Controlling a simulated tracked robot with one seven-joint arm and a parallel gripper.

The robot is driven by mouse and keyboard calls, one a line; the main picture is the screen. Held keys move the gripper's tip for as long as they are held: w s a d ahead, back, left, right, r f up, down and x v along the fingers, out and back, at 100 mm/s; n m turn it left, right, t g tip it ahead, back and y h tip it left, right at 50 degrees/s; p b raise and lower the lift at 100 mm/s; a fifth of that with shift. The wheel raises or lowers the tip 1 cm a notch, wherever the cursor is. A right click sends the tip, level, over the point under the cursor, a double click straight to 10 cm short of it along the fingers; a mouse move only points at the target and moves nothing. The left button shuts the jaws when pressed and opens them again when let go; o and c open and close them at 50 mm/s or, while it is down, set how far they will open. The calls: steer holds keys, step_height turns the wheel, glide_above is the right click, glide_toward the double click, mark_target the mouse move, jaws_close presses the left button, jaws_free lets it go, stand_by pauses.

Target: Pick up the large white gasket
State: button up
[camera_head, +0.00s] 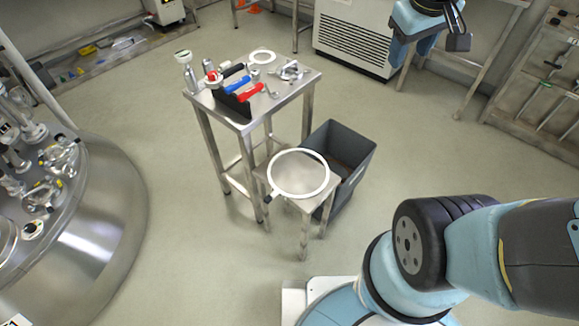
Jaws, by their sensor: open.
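The large white gasket (269,181) is a wide, thin ring lying on a low metal stool (304,222) near the middle of the view. A small dark piece with a light end sits at its lower left rim. My gripper (426,32) is at the top right edge of the view, partly cut off. It is open, with nothing seen in it, and well apart from the gasket, up and to the right of it.
A taller metal table (285,97) behind the stool holds a smaller white ring (251,59), bottles and a dark rack with coloured handles (236,86). A grey bin (358,160) stands right beside the stool. A steel vessel (105,225) fills the left. Floor between is clear.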

steer(key=w+a+f+n+g+h, duration=0.1)
steer(key=w+a+f+n, duration=0.5)
steer(key=w+f, duration=0.2)
steer(key=n+g+y, duration=0.3)
steer(key=n+g, duration=0.1)
steer(key=n, duration=1.4)
glide_above(269, 197)
step_height(269, 197, down, 34)
steer(key=shift+f, duration=6.55)
jaws_close()
